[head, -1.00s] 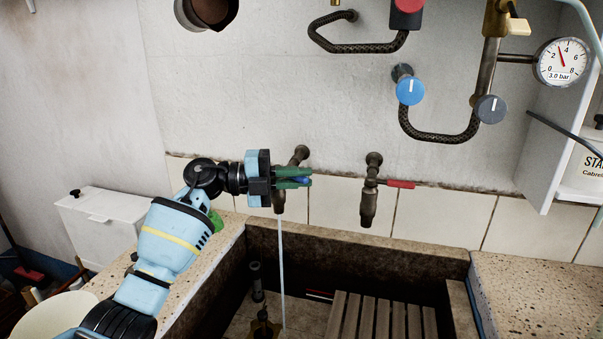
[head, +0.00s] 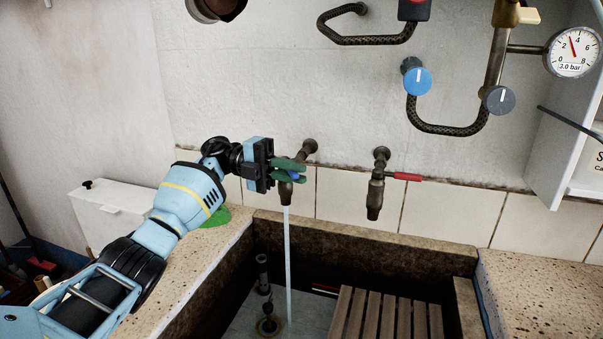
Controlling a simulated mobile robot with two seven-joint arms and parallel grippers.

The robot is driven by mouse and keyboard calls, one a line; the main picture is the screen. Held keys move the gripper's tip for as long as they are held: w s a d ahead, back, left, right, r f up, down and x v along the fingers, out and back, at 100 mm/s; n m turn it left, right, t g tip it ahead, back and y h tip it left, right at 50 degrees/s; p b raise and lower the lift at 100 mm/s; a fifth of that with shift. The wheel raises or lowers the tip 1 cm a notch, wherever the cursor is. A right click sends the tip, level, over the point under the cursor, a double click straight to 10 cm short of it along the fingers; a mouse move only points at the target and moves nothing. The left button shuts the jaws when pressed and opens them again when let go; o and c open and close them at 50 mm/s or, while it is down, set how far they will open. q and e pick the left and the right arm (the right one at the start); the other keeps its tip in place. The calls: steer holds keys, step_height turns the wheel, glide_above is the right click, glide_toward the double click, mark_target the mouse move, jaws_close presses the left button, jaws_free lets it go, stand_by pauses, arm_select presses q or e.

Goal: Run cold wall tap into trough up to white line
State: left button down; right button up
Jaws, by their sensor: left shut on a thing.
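The cold wall tap (head: 285,190) is on the left of two taps above the trough. My left gripper (head: 291,171) has its green fingers shut on the tap's blue lever (head: 294,176). A steady white stream of water (head: 287,250) falls from the spout into the stone trough (head: 360,237). The trough floor looks grey and wet around the stream, but the water's depth is hard to tell. My right gripper is out of view.
A red-levered tap (head: 376,186) hangs to the right with no stream. A slatted wooden rack (head: 385,318) and a standing pipe (head: 263,275) are in the trough. A blue knob (head: 418,80), a grey knob (head: 499,99) and a pressure gauge (head: 572,53) are above.

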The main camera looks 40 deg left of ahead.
arm_select(q)
steer(key=c, duration=1.5)
jaws_free()
steer(key=shift+o, duration=0.2)
steer(key=b+v, duration=0.1)
steer(key=v, duration=0.7)
steer(key=shift+b, duration=0.3)
